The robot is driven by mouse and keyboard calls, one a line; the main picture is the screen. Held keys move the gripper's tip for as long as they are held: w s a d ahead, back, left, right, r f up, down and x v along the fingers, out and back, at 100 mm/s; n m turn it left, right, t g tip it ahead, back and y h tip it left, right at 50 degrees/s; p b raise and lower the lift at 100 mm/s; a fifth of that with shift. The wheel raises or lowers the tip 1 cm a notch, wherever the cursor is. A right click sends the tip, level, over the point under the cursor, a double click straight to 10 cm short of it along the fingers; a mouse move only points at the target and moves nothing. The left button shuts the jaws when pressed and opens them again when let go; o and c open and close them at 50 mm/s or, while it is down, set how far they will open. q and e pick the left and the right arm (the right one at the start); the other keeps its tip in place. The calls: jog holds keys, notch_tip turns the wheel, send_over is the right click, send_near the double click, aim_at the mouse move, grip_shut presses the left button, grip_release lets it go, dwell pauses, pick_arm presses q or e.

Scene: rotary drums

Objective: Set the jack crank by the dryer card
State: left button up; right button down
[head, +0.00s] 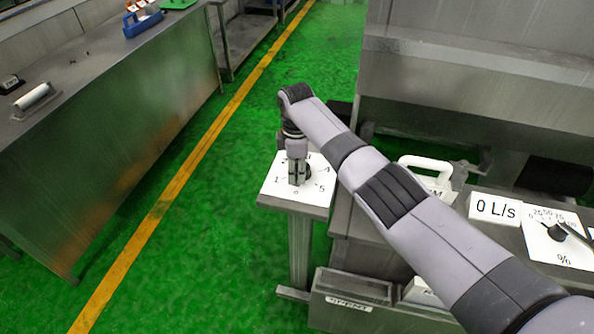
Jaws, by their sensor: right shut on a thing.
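A white dial plate (270,187) sits on top of a grey post, with the figures 0, 1, 4 and 5 readable around its edge. My right gripper (297,178) points down over the middle of this plate. It is shut on the dark crank knob (307,173), which is mostly hidden behind the fingers, so its pointing direction cannot be told. I cannot make out a dryer card in this view. My left gripper is not in view.
A "0 L/s" sign (494,208) and a percent dial (565,250) sit on the bench at right. A white handle (425,163) stands behind my right arm. A bin marked "SPENT" (350,302) is below. Green floor is clear between the post and the left bench (120,130).

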jog(key=c, duration=1.4)
grip_release()
jog(key=shift+r, duration=0.1)
notch_tip(320, 180, up, 12)
